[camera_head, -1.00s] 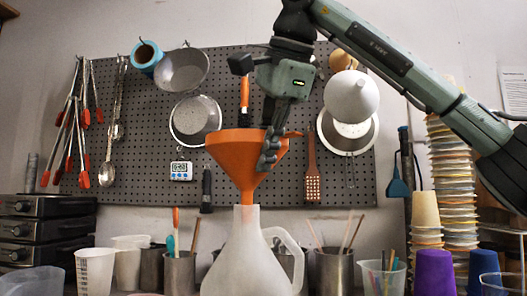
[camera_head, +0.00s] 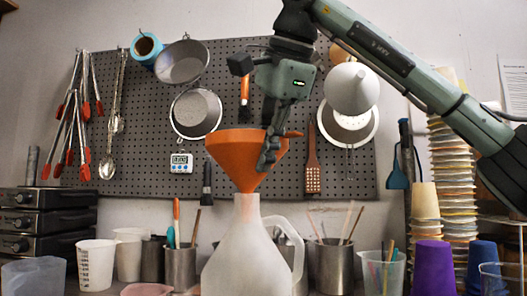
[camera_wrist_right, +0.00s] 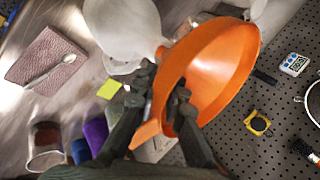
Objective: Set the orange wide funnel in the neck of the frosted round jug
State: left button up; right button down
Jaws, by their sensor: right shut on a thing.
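The orange wide funnel (camera_head: 235,152) stands upright over the frosted round jug (camera_head: 246,262) in the head view. Its cone narrows right down to the top of the jug's neck, and its spout no longer shows above the neck; it appears to be inside. My right gripper (camera_head: 268,156) is shut on the right side of the funnel. In the right wrist view, the fingers (camera_wrist_right: 162,102) hold the funnel (camera_wrist_right: 212,75) by its near edge, and the pale jug (camera_wrist_right: 122,28) lies partly behind it. My left gripper is not in view.
Metal cups with utensils (camera_head: 180,268) and a white measuring cup (camera_head: 95,265) stand left of the jug. A purple cup (camera_head: 434,268) and tall cup stacks (camera_head: 455,200) stand to the right. A pegboard (camera_head: 140,120) with hanging tools is behind.

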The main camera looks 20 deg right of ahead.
jog(key=shift+f, duration=0.15)
jog(key=shift+f, duration=0.25)
dwell(0.3)
jog(key=c, duration=1.5)
grip_release()
jog(key=shift+c, duration=0.2)
jog(key=a+v, duration=0.1)
jog(key=v, duration=1.1)
jog(key=shift+d, duration=0.45)
